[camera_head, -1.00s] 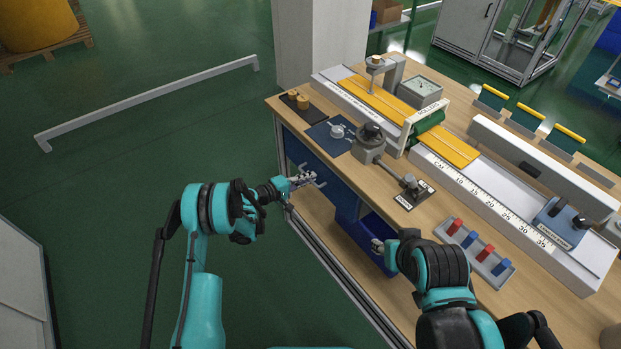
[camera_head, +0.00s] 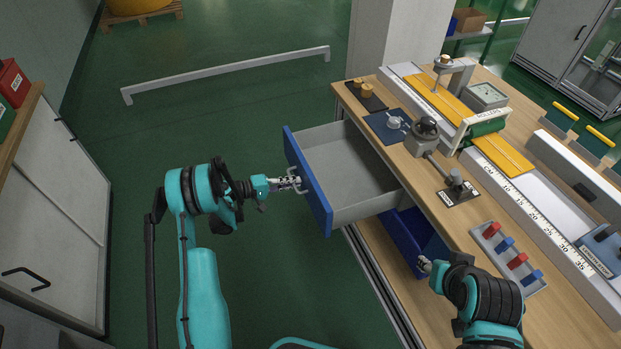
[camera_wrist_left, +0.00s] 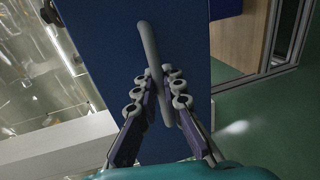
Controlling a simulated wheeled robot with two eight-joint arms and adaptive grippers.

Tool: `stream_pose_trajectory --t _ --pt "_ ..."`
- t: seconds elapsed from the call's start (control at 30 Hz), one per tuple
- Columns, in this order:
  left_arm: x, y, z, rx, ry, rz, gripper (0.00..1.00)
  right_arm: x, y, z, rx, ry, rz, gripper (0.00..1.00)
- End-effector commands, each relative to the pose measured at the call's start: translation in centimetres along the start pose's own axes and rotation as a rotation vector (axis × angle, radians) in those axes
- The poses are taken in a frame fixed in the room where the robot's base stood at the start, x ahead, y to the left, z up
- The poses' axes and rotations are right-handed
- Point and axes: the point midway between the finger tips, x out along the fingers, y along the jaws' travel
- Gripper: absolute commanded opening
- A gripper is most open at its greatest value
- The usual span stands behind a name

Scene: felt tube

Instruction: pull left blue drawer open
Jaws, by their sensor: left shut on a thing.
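The left blue drawer (camera_head: 308,183) stands far out of the workbench in the head view, with its blue front facing my left arm. Its grey inside (camera_head: 350,170) shows and looks empty. My left gripper (camera_head: 292,183) is at the middle of the drawer front, shut on the drawer's handle. In the left wrist view the grey bar handle (camera_wrist_left: 150,50) runs between the fingers of my left gripper (camera_wrist_left: 158,88), against the blue front. My right gripper (camera_head: 425,264) is by a second blue drawer or bin (camera_head: 412,240); its fingers are too small to read.
The wooden workbench (camera_head: 440,205) carries a long ruler rail (camera_head: 535,215), a lever device (camera_head: 425,135) and a tray of red and blue pegs (camera_head: 505,258). A white cabinet (camera_head: 55,210) stands at the left.

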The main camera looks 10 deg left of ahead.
Motion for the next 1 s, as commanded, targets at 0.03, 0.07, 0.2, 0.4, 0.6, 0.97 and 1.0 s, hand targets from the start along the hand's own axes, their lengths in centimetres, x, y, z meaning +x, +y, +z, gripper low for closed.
stream_pose_trajectory --t 0.03,0.07,0.2,0.4,0.6,0.97,1.0 --pt "-0.7 -0.2 0.0 0.0 0.0 -0.001 0.0 0.0 0.0 0.0 0.0 0.0 0.0 0.4" --pt "-1.0 -0.2 0.0 0.0 0.0 -0.001 0.0 0.0 0.0 0.0 0.0 0.0 0.0 0.4" --pt "-2.0 -0.5 0.0 0.001 -0.001 -0.001 0.0 0.0 0.0 0.0 0.0 0.0 0.0 0.4" --pt "-2.2 -0.5 0.1 0.001 -0.002 -0.001 0.0 0.0 0.0 0.0 0.0 0.0 0.0 0.4" --pt "-2.2 -0.5 0.1 0.001 -0.001 -0.002 0.0 0.0 0.0 0.0 0.0 0.0 0.0 0.4" --pt "-2.3 -0.5 0.0 0.0 0.0 -0.001 0.18 0.0 0.0 0.0 0.0 0.0 0.0 0.4" --pt "-2.4 -0.5 0.0 0.0 0.0 -0.001 0.18 0.0 0.0 0.0 0.0 0.0 0.0 0.4"
